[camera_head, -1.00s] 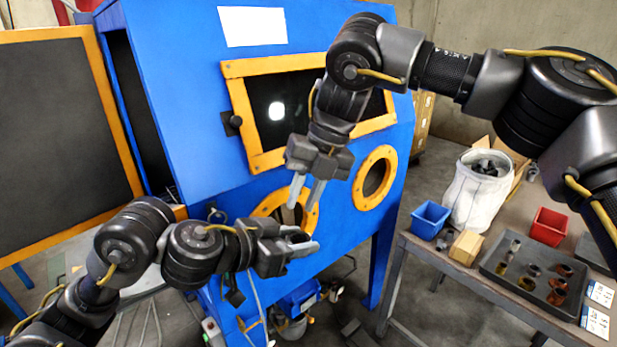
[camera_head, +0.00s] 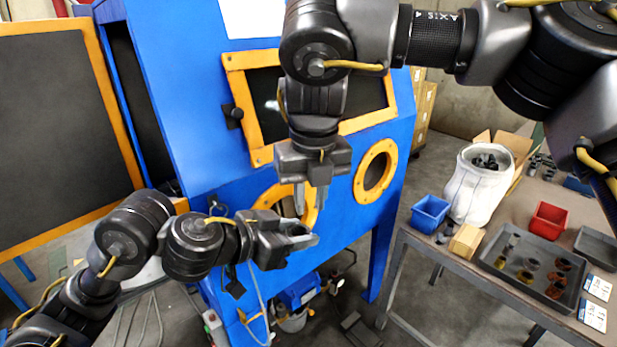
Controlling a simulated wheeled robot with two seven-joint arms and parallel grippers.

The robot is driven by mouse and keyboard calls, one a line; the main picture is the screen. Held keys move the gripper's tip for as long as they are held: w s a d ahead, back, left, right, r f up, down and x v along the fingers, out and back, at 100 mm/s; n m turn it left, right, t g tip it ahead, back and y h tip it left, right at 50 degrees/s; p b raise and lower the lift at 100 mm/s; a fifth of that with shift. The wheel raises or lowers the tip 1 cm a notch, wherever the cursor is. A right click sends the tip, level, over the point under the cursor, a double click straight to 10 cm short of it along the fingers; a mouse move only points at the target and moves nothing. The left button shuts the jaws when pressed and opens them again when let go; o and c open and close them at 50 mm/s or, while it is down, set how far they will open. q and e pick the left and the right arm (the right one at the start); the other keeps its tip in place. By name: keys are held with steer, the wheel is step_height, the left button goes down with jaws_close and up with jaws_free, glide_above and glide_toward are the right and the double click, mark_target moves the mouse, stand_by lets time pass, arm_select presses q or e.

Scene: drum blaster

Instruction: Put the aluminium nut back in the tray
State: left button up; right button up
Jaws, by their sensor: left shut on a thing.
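My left gripper (camera_head: 302,239) is at the front of the blue cabinet, pointing right. Its fingers are shut on a small greyish thing, which I take to be the aluminium nut (camera_head: 296,230); the fingers mostly hide it. My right gripper (camera_head: 310,197) hangs just above the left one, fingers pointing down. Its fingers are apart and nothing shows between them. The dark tray (camera_head: 522,290) lies on the bench at the right, far from both grippers. Several small metal parts, grey, brassy and coppery, stand in it.
The blue cabinet (camera_head: 215,150) has a window and round orange-rimmed ports. Floor is open between cabinet and bench.

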mark_target(309, 230)
steer(key=f, duration=0.4)
steer(key=w+f, duration=0.1)
steer(key=f, duration=0.1)
steer(key=shift+a+f, duration=0.1)
steer(key=shift+f, duration=0.1)
steer(key=shift+s, duration=0.1)
jaws_close()
arm_select(q)
steer(key=o, duration=1.1)
